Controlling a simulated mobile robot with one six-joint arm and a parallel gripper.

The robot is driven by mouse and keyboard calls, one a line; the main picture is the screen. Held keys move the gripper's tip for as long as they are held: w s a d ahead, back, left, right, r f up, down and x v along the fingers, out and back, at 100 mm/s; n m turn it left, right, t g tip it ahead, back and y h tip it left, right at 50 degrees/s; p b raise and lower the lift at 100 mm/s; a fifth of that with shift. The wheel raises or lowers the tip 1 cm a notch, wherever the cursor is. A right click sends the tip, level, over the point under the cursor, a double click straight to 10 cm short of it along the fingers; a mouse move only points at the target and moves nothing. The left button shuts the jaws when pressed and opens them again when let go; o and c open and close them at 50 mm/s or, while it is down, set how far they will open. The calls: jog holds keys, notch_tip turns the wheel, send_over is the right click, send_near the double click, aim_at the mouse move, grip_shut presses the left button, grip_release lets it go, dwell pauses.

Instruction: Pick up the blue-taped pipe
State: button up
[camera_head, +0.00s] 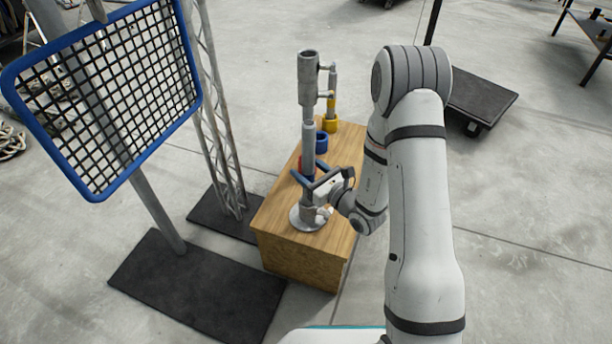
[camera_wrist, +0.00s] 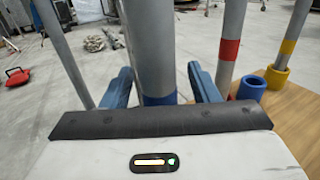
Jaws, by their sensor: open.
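The blue-taped pipe (camera_wrist: 152,42) stands between the two blue fingers of my gripper (camera_wrist: 159,70) in the wrist view. It is grey, and its blue band shows low down, just above the dark front edge of the gripper body. The fingers are open, one on each side; whether either touches it I cannot tell. In the head view a tall grey pipe (camera_head: 308,140) rises at my gripper (camera_head: 313,176), above a round pale base. The blue tape cannot be made out there.
The wooden box (camera_head: 278,222) also carries a blue ring holder (camera_head: 321,144) and a yellow one (camera_head: 331,125). Red-taped (camera_wrist: 230,50) and yellow-taped (camera_wrist: 288,46) pipes stand to the right in the wrist view. A blue-framed mesh panel (camera_head: 88,195) stands left.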

jog(key=shift+c, duration=0.3)
grip_shut()
